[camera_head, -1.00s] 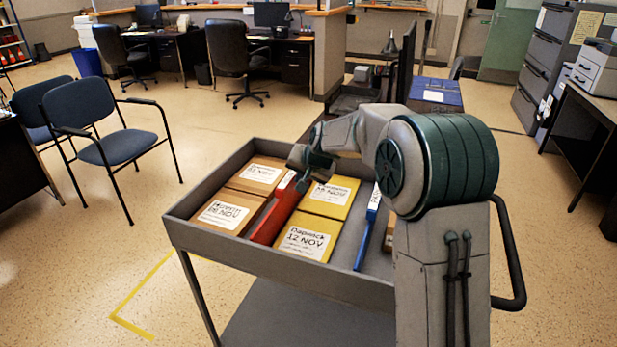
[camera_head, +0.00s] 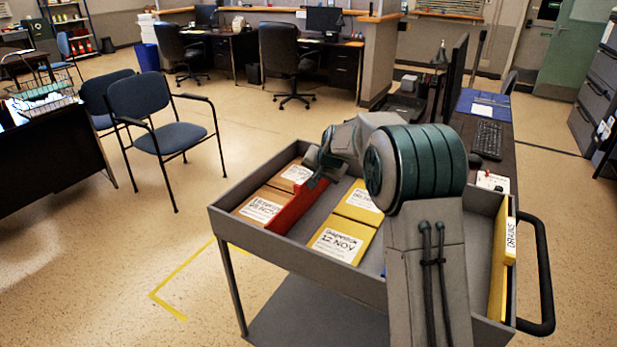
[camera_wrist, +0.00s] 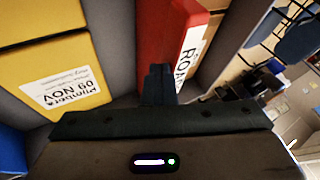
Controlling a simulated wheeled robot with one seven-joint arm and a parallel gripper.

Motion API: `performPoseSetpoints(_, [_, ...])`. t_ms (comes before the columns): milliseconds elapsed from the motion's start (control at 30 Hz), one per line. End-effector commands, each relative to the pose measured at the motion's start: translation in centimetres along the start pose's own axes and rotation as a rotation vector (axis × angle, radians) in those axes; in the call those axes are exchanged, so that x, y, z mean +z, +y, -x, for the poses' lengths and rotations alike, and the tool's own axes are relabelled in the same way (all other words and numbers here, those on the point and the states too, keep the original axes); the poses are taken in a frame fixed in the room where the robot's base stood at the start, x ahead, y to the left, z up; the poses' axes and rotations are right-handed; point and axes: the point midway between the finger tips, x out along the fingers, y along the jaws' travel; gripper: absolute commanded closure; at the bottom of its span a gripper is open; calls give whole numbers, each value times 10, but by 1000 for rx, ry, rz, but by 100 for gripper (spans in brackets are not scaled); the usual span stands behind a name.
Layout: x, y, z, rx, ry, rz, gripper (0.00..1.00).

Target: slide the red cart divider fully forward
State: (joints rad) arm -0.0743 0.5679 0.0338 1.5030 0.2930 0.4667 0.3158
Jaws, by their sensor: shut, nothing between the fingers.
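The red cart divider (camera_head: 296,207) stands in the grey cart's tray (camera_head: 300,269), between brown parcels on its left and yellow parcels on its right. In the wrist view the red divider (camera_wrist: 160,35) is upright, with a white label partly reading "ROA". My gripper (camera_head: 325,168) is at the divider's far end. In the wrist view the shut, empty fingers (camera_wrist: 158,84) are close to the divider's lower end in the picture. I cannot tell whether they touch it. My arm hides part of the tray.
Yellow parcels (camera_head: 341,243) and brown parcels (camera_head: 263,208) lie flat in the tray. A yellow divider (camera_head: 500,262) stands at the right end, near the cart's handle (camera_head: 545,270). A desk with a keyboard (camera_head: 487,139) is behind the cart. Blue chairs (camera_head: 163,118) stand left, with open floor between.

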Motion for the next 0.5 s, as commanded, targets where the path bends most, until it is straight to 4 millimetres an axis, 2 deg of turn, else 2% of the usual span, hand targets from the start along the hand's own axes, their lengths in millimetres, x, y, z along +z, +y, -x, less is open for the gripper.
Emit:
performPoseSetpoints(333, [-2, -5, 0, -8, 11, 3, 100])
performPoseSetpoints(500, [-2, 3, 2, -9, 11, 2, 100])
